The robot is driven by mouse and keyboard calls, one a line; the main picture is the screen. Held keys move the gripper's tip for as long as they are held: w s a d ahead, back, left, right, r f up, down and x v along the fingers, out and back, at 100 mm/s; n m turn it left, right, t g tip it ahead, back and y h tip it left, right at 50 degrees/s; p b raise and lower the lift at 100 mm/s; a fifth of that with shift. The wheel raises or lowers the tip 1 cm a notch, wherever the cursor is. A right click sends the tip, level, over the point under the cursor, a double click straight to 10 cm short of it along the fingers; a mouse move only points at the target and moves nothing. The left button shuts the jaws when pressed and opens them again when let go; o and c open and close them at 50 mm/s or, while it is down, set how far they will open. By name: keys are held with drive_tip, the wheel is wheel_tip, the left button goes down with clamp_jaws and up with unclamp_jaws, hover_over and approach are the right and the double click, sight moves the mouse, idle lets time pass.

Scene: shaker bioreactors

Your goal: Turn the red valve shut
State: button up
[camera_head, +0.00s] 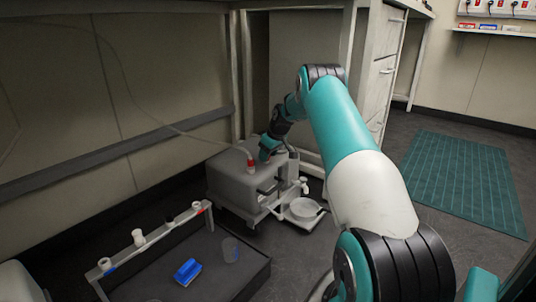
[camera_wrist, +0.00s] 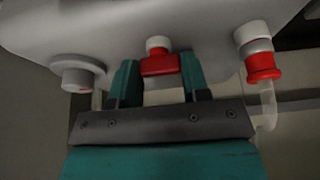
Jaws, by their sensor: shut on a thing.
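The red valve (camera_wrist: 160,66) shows in the wrist view as a red handle under a short white collar, on the side of a pale grey vessel (camera_wrist: 110,30). My gripper (camera_wrist: 159,72) has its two teal fingers on either side of the red handle and is shut on it. In the head view the end of my arm (camera_head: 268,148) is at the grey bioreactor unit (camera_head: 230,180). The fingers and the valve cannot be made out there.
A red-ringed connector (camera_wrist: 263,66) with a clear tube is right of the valve; a grey round port (camera_wrist: 78,75) is left. A round white dish (camera_head: 304,208) sits beside the unit. A dark tray (camera_head: 235,283) with a blue object (camera_head: 187,271) stands in front.

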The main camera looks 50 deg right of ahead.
drive_tip(key=shift+r+p, duration=0.1)
drive_tip(key=shift+p, duration=0.2)
drive_tip(key=p, duration=0.1)
drive_tip(key=m+p, duration=0.1)
drive_tip(key=shift+a+r+m+h+p, duration=0.1)
drive_tip(key=shift+r+m+h+p, duration=0.1)
drive_tip(key=shift+m+h+p, duration=0.15)
drive_tip(key=m+h+p, duration=0.1)
drive_tip(key=m+p, duration=0.1)
drive_tip(key=p, duration=0.1)
drive_tip(key=m+g+h+p, duration=0.1)
drive_tip(key=m+p, duration=0.3)
drive_tip(key=shift+w+a, duration=0.1)
drive_tip(key=shift+a, duration=0.05)
drive_tip(key=m+h+p, duration=0.1)
drive_tip(key=m, duration=0.1)
drive_tip(key=shift+f+m+g, duration=0.15)
drive_tip(key=shift+m+g, duration=0.15)
drive_tip(key=shift+m, duration=0.05)
drive_tip(key=m, duration=0.2)
drive_tip(key=m+g+h, duration=0.1)
drive_tip(key=m, duration=0.1)
drive_tip(key=shift+w+f, duration=0.15)
drive_tip(key=shift+w, duration=0.05)
drive_tip(key=shift+m+g+b, duration=0.35)
drive_tip(key=shift+m+g, duration=0.45)
drive_tip(key=shift+m, duration=0.9)
